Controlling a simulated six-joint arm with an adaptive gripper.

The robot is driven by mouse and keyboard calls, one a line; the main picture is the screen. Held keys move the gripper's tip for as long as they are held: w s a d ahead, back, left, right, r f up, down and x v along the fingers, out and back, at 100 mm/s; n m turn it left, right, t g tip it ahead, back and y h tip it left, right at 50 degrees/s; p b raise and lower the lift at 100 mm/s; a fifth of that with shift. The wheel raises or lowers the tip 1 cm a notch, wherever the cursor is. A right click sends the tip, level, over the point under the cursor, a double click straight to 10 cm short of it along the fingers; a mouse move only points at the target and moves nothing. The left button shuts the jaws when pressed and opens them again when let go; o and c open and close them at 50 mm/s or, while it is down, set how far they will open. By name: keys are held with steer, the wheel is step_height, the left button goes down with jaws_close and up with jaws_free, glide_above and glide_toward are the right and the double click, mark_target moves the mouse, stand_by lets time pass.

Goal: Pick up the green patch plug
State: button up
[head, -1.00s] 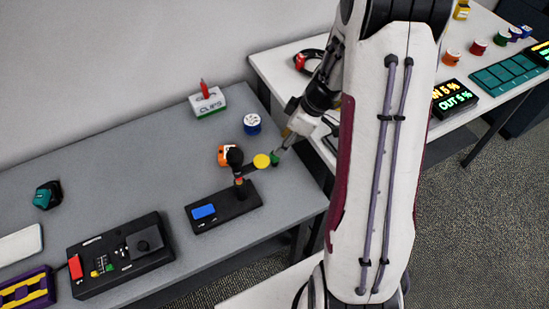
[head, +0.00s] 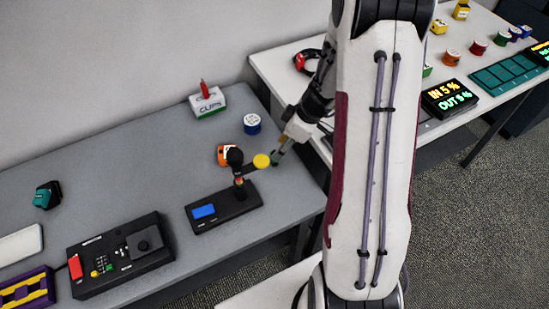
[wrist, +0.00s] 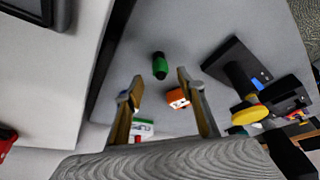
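The green patch plug (wrist: 160,66) lies on the grey table, a short green piece with black ends. In the wrist view it shows ahead of my gripper (wrist: 157,88), roughly in line with the gap between the two fingers. The fingers stand apart with nothing held between them. In the head view my gripper (head: 278,157) is low over the right end of the grey table, beside the yellow disc. The plug (head: 274,160) is mostly hidden there; only a bit of green shows by the fingertips.
An orange item (wrist: 178,98) lies close to the plug. A black device with a blue screen (head: 222,206), an upright post and a yellow disc (head: 262,161) stands near my gripper. A blue spool (head: 252,124) and a clips box (head: 208,102) are behind.

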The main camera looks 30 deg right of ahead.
steer(key=shift+f, duration=0.15)
steer(key=shift+x, duration=2.5)
steer(key=shift+a, duration=0.1)
jaws_close()
